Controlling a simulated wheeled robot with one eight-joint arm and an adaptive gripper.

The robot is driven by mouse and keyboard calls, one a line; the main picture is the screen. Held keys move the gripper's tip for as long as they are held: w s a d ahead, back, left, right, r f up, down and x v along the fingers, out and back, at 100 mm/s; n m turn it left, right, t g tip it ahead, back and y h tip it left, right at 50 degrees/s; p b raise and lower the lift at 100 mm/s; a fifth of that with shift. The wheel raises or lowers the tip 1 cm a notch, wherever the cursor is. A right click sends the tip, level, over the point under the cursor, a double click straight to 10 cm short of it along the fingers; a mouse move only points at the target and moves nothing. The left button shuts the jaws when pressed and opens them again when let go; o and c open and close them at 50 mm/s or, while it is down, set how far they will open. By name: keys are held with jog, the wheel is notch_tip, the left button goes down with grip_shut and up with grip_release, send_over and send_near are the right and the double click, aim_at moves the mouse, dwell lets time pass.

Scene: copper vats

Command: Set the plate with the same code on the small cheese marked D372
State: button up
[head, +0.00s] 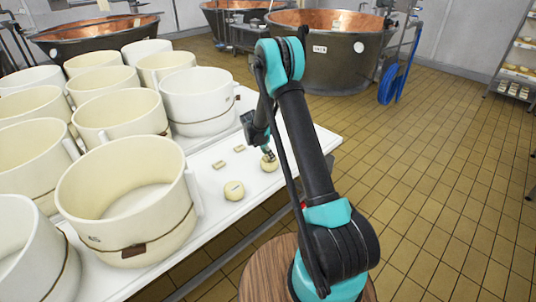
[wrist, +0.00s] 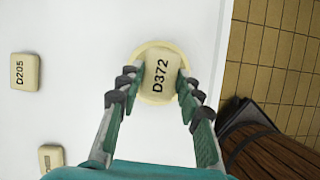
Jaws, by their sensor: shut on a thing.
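My gripper (head: 268,156) is shut on a small cream plate coded D372 (wrist: 161,74), with one finger at each side of it in the wrist view (wrist: 158,84). The plate is directly over a small round cheese (head: 269,166), whose pale rim shows around the plate in the wrist view (wrist: 160,45). I cannot tell whether the plate touches the cheese top. The plate hides any mark on this cheese. Another small round cheese (head: 234,191) with a dark mark, too small to read, sits nearer on the white table.
A plate coded D205 (wrist: 24,72) and another plate (wrist: 51,157) lie on the white table (head: 213,207). Large cream tubs (head: 128,205) crowd the table's left. The table edge is just right of the held plate. Copper vats (head: 325,60) stand behind.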

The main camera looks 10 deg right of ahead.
jog(key=shift+f, duration=0.15)
jog(key=o, duration=1.2)
jog(key=v, duration=1.2)
jog(key=s+d+r+m+y, duration=0.1)
jog(key=s+d+r+m, duration=0.3)
jog(key=s+r+m, duration=0.4)
jog(key=s+d+m+t+y, duration=0.1)
jog(key=s+d+m, duration=0.1)
jog(key=s+m, duration=0.6)
jog(key=s+d+m+y, duration=0.2)
jog(key=s+m, duration=0.6)
jog(key=s, duration=1.5)
jog(key=shift+d+t, duration=0.4)
